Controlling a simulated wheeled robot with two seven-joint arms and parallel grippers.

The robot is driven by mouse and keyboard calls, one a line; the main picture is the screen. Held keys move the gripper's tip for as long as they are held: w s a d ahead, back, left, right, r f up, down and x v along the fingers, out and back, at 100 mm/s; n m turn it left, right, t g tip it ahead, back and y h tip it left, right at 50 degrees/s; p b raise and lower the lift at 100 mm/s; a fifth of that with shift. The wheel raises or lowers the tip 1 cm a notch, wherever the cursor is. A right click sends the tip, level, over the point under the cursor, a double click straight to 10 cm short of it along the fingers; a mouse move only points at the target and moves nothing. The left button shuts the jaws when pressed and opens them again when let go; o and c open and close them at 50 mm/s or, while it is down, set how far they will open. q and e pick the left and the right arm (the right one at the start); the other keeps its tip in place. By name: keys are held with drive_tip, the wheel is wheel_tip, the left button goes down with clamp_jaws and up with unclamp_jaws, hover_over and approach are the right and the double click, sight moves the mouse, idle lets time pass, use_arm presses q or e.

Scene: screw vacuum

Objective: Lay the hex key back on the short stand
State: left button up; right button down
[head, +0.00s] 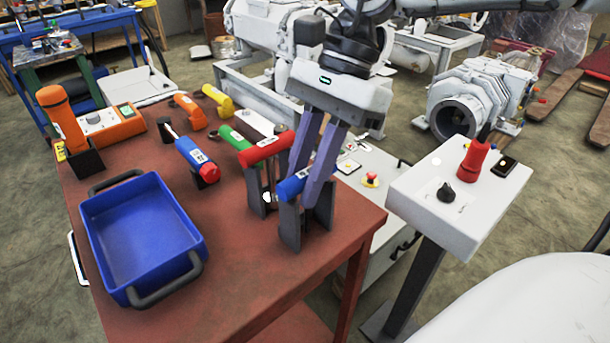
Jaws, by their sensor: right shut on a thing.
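My right gripper (308,188) has long purple fingers. The fingers hide part of the handle and stand. My left gripper is not in view.
A blue tray (135,224) with grey handles fills the table's (265,270) left front. A blue power tool (197,160), orange and yellow tools, and an orange control box (111,128) lie behind. A white pedestal panel (440,200) stands right of the table. The front right tabletop is clear.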

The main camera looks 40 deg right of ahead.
drive_tip(key=shift+f, duration=0.15)
drive_tip(key=c, duration=0.7)
unclamp_jaws()
drive_tip(key=shift+r, duration=0.2)
drive_tip(key=shift+r+p, duration=0.4)
drive_tip(key=shift+r, duration=0.35)
drive_tip(key=shift+r, duration=0.15)
idle(0.3)
drive_tip(key=shift+r+p, duration=2.4)
drive_tip(key=shift+r, duration=1.1)
